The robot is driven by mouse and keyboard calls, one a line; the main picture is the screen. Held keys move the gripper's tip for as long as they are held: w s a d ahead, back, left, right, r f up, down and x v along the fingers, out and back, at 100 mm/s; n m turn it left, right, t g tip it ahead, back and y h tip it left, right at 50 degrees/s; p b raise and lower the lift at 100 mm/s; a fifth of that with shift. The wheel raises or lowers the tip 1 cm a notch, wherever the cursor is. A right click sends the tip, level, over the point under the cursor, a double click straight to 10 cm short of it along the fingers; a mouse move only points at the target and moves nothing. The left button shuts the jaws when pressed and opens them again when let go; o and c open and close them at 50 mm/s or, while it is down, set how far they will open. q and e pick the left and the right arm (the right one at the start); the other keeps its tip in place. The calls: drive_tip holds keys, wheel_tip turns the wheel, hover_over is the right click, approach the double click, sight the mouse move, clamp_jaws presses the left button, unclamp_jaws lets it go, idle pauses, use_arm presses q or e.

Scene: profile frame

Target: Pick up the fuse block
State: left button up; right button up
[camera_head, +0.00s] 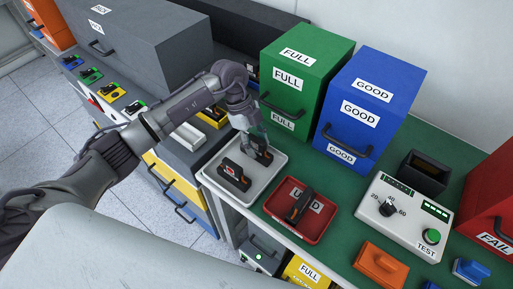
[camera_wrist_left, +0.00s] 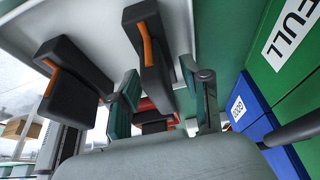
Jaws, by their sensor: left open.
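Two black fuse blocks with orange strips stand in a white tray (camera_head: 207,177). The front-left fuse block (camera_head: 234,176) also shows at left in the left wrist view (camera_wrist_left: 72,85). The back-right fuse block (camera_head: 264,157) is partly hidden by my left gripper (camera_head: 256,147) in the head view. In the left wrist view, my left gripper's teal fingers (camera_wrist_left: 162,85) are open, with this block (camera_wrist_left: 148,45) in line with the gap between them. I cannot tell whether they touch it. A third dark block (camera_head: 299,206) lies in the red tray marked USED (camera_head: 285,229). My right gripper is not in view.
Green FULL (camera_head: 303,70) and blue GOOD (camera_head: 365,105) boxes stand behind the trays. A white TEST unit (camera_head: 405,214) stands at right, near orange (camera_head: 380,263) and blue (camera_head: 470,270) items and a red FAIL box (camera_head: 492,205). Green bench surface shows between them.

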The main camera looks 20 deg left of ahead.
sight(261, 144)
use_arm(q)
drive_tip(key=shift+c, duration=1.2)
clamp_jaws()
drive_tip(key=shift+r, duration=0.55)
drive_tip(key=r, duration=0.2)
drive_tip(key=r+b, duration=0.1)
drive_tip(key=shift+s+d+r, duration=0.25)
drive_tip(key=shift+s+d, duration=0.1)
drive_tip(key=shift+s, duration=0.05)
drive_tip(key=s+d+r, duration=0.6)
drive_tip(key=s, duration=0.2)
drive_tip(key=shift+s+d+r+b, duration=0.2)
drive_tip(key=shift+d+b, duration=0.1)
drive_tip(key=shift+b, duration=0.15)
